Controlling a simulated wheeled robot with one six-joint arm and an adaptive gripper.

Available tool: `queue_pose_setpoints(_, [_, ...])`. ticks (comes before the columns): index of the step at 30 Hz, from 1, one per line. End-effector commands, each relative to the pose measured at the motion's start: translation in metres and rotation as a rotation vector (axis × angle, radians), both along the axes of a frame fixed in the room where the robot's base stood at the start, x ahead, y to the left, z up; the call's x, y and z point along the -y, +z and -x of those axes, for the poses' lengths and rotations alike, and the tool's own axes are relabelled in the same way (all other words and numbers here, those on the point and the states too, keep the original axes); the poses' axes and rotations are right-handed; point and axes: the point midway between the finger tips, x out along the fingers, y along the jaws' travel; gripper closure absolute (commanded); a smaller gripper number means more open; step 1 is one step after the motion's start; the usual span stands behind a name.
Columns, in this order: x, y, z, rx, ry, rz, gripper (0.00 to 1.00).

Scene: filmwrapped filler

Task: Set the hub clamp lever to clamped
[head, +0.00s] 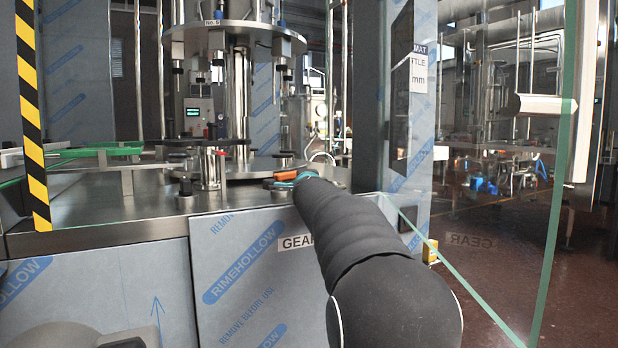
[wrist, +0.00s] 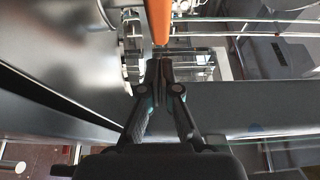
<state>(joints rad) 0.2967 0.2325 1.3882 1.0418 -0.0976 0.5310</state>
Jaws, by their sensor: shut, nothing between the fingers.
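The orange clamp lever (head: 288,174) shows in the head view as a short orange bar at the machine deck, just by the end of my arm. In the wrist view the lever (wrist: 157,20) enters from the top edge and its lower end comes close to my fingertips. My gripper (wrist: 163,64) is shut and empty, with its tips just below the lever's end in the picture. I cannot tell whether they touch it. In the head view my gripper is mostly hidden behind my dark arm. The hub under the lever is not clear.
The steel machine deck (head: 105,205) carries a round turntable and column. A yellow-black striped post (head: 33,120) stands at the left. A film-wrapped post (head: 412,180) and a clear door with a green edge (head: 560,170) stand at the right. A film-wrapped panel (head: 235,285) closes the front.

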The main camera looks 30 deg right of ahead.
Motion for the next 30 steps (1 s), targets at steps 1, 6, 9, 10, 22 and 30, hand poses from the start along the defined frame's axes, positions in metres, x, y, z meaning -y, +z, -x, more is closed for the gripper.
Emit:
queue_pose_setpoints(1, [-0.004,0.004,-0.007,0.000,0.002,0.000,1.00])
queue_pose_setpoints(6, [-0.009,0.002,-0.019,0.001,0.001,0.000,1.00])
queue_pose_setpoints(9, [-0.010,0.001,-0.022,0.001,0.000,0.000,1.00])
queue_pose_setpoints(10, [-0.010,0.001,-0.022,0.001,0.000,0.000,1.00])
queue_pose_setpoints(22, [-0.010,0.000,-0.022,0.001,0.001,0.000,1.00])
queue_pose_setpoints(30, [-0.001,-0.001,-0.021,0.001,0.023,0.000,1.00])
